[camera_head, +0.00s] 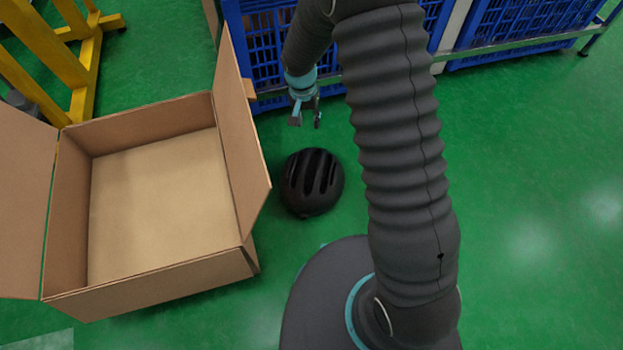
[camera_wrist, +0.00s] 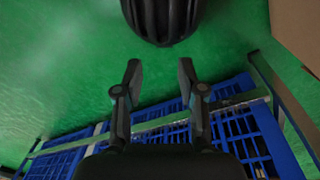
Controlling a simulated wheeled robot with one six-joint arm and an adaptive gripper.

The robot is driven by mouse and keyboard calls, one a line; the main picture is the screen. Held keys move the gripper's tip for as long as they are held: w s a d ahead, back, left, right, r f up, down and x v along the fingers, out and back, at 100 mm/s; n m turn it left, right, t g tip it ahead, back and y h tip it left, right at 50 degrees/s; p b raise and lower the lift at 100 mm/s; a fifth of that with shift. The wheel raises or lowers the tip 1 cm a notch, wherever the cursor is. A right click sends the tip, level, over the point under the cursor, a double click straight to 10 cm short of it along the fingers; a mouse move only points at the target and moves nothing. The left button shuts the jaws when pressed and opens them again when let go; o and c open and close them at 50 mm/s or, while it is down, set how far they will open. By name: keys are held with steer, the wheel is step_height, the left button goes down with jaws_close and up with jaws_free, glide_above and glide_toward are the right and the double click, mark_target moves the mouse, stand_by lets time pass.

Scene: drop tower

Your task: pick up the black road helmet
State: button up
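The black road helmet (camera_head: 312,182) lies on the green floor, right of the open cardboard box, with its vented top facing up. In the wrist view the helmet (camera_wrist: 163,18) shows at the top edge, partly cut off by the frame. My gripper (camera_head: 305,120) is above and behind the helmet in the head view, apart from it. In the wrist view my gripper (camera_wrist: 159,70) has its two fingers spread with only floor between them. It is open and empty.
The open, empty cardboard box (camera_head: 150,285) stands close left of the helmet, one flap leaning toward it. Blue crates (camera_head: 262,50) on a metal rack stand behind. A yellow frame (camera_head: 85,75) is at the upper left. The floor on the right is clear.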

step_height(320, 180, down, 11)
steer(key=a, duration=0.3)
glide_above(303, 167)
steer(key=shift+g+h, duration=0.3)
steer(key=shift+g, duration=0.1)
step_height(303, 167, down, 8)
steer(key=shift+a+r, duration=0.1)
steer(key=shift+r, duration=0.05)
steer(key=shift+d+f, duration=0.2)
steer(key=shift+f, duration=2.9)
jaws_close()
